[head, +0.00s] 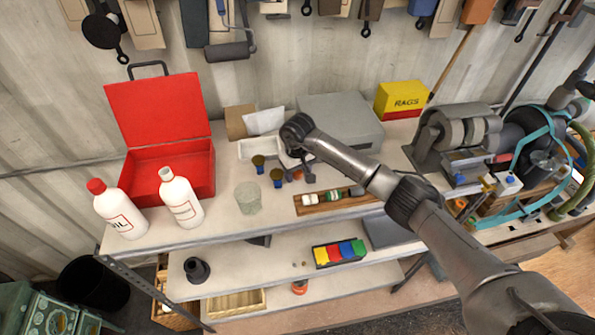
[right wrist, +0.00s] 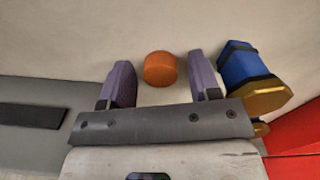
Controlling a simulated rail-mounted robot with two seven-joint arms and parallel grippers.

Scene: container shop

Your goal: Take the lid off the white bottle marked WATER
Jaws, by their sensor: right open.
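A white bottle (head: 181,202) with a reddish label stands in front of the red box at the left of the bench. Its writing is too small to read, and I cannot tell whether its pale top is a lid. A second white bottle (head: 119,212) with a red lid and a label ending in "IL" stands left of it. My right gripper (head: 303,172) is over the middle of the bench, well right of both bottles. In the right wrist view its fingers (right wrist: 160,82) are apart, with a round orange thing (right wrist: 160,68) showing between them. My left gripper is not in view.
An open red toolbox (head: 165,135) stands behind the bottles. Blue-and-gold cups (head: 268,170) are close to my right gripper; one shows in the right wrist view (right wrist: 250,78). A clear glass (head: 248,198) and a wooden tray (head: 328,200) are nearby. A grinder (head: 458,135) stands right.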

